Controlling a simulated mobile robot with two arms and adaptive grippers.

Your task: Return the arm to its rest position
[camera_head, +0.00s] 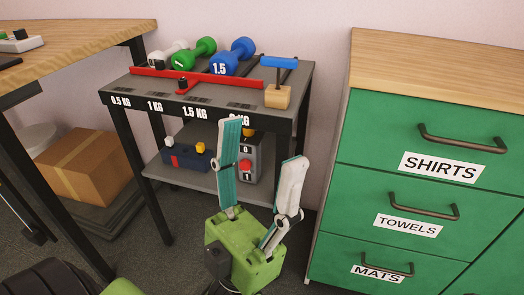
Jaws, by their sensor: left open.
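My left gripper (264,155) shows at the lower middle, in front of the small dark table (222,87). Its green body (243,250) is low in the view and its two fingers point up, spread wide apart. One finger has a teal inner pad. Nothing is between the fingers. The left finger covers part of the table's front edge and lower shelf. The rest of the left arm is mostly out of view; green and dark parts show at the bottom left. My right gripper is not in view.
White, green and blue dumbbells (235,57) lie on the dark table behind a red bar. A wooden block with a blue-topped post (278,95) stands at its right. A green drawer cabinet (400,140) stands right, a wooden desk (70,45) and cardboard box (85,170) left.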

